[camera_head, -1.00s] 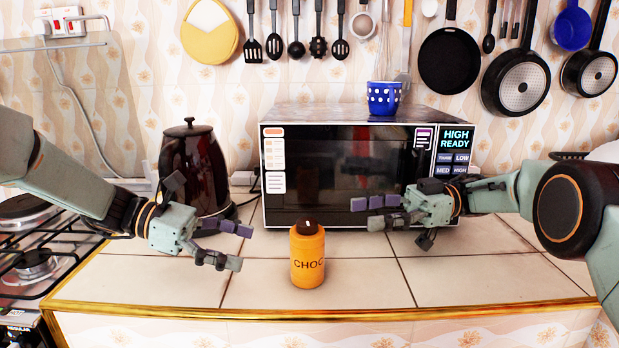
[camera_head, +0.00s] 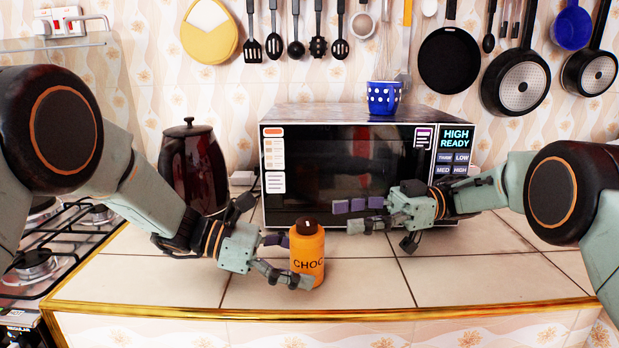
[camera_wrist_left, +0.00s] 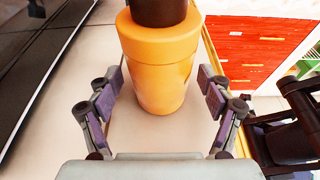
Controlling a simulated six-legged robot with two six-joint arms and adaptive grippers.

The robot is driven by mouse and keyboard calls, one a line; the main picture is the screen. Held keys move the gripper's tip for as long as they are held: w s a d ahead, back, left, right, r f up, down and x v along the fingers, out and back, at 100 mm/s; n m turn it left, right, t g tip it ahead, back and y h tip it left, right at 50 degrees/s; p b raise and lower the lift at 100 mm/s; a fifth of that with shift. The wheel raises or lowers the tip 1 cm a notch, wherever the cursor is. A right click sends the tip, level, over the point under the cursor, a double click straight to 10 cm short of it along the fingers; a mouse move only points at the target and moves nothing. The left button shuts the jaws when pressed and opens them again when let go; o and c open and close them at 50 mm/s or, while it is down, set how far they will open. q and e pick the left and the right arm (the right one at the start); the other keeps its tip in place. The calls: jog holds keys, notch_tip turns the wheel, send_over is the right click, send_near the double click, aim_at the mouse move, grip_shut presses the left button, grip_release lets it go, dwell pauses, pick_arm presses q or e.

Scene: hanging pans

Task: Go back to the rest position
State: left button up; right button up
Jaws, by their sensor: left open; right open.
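My left gripper (camera_head: 285,262) is open at the left side of an orange bottle (camera_head: 306,256) with a dark cap and the letters CHOC. The bottle stands upright on the tiled counter. In the left wrist view, the bottle (camera_wrist_left: 160,60) stands ahead between the open fingers (camera_wrist_left: 160,92), with gaps on both sides. My right gripper (camera_head: 352,215) is open and empty, in front of the microwave's door and above the counter, right of the bottle.
The microwave (camera_head: 340,113) stands behind, with a blue dotted cup (camera_head: 384,97) on top. A dark kettle (camera_head: 190,160) stands behind my left arm. A gas stove (camera_head: 40,262) is at left. Pans (camera_head: 449,60) and utensils hang above. The counter right of the bottle (camera_head: 470,275) is clear.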

aim_at(302, 221)
jog(key=x, duration=0.9)
jog(key=shift+s, duration=0.1)
jog(key=shift+m+t, duration=0.5)
jog(key=shift+t, duration=0.1)
jog(key=shift+d+m+t+y, duration=0.3)
jog(key=shift+m+t, duration=0.3)
jog(key=shift+t, duration=0.5)
jog(key=shift+a+m+t, duration=0.25)
jog(key=shift+m+t, duration=0.45)
jog(key=shift+t, duration=0.2)
jog(key=m+t, duration=0.1)
jog(key=t, duration=0.1)
jog(key=shift+d+m+t, duration=0.1)
jog(key=shift+m+t, duration=0.2)
jog(key=shift+m+t+h, duration=0.7)
jog(key=shift+m+t, duration=0.4)
jog(key=shift+t, duration=0.7)
jog(key=shift+m+t+h, duration=0.4)
jog(key=shift+m+t, duration=0.3)
jog(key=shift+t, duration=0.3)
jog(key=shift+w, duration=0.2)
